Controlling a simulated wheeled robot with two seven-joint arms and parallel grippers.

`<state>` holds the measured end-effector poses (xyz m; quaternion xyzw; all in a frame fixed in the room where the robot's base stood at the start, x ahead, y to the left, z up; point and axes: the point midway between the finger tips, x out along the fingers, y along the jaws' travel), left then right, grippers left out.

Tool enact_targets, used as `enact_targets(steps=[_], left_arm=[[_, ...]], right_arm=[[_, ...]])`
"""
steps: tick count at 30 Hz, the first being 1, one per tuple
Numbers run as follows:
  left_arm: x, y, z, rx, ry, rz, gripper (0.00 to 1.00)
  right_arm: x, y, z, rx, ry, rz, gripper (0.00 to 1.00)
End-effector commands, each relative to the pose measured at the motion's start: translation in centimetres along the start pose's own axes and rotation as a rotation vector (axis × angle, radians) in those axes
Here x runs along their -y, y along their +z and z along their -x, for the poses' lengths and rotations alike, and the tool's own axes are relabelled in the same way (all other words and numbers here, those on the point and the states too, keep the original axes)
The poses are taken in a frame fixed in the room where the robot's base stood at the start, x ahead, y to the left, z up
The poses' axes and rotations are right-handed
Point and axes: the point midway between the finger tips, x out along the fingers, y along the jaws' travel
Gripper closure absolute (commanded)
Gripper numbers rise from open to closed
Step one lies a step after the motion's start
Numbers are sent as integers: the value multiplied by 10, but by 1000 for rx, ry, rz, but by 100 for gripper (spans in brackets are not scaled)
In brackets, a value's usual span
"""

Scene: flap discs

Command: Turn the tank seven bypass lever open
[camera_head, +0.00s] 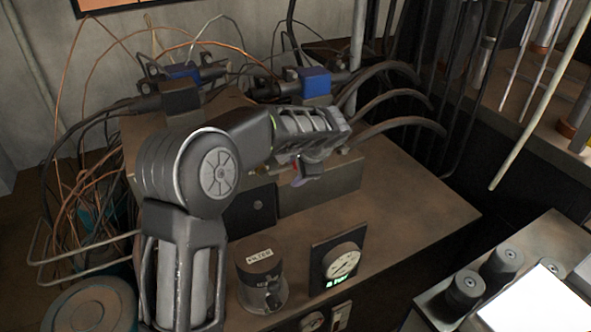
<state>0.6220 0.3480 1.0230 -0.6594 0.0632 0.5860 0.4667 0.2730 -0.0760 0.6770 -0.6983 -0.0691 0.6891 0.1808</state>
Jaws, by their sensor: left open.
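My left arm reaches up from the bottom left and bends over the brown equipment bench. My left gripper (308,171) is at the end of it, pointing down in front of a box-shaped housing (335,180) on the bench. It is open. A small red and purple part (297,176) shows right at the gripper; I cannot tell if it is the bypass lever or whether the fingers touch it. No tank seven label is readable. My wrist and forearm hide much of the housing. My right gripper is not in view.
A labelled dark cylinder (261,277) and a round gauge (341,261) with green lit text stand at the bench front. Blue-topped fittings (313,82) with thick hoses are behind. Loose wires (75,205) crowd the left. A panel with dark knobs (465,290) is lower right.

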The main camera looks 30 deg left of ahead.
Motion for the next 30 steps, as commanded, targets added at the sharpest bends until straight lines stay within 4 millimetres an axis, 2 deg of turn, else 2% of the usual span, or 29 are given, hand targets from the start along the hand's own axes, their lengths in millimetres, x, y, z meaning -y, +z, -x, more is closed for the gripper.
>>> enact_targets(steps=[7,18,30], left_arm=[[0,-1,17,-3,-2,2,50],[0,-1,72,-2,-1,1,50],[0,0,78,0,0,0,50]], right_arm=[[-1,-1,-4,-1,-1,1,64],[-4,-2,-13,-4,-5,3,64],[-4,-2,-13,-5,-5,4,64]])
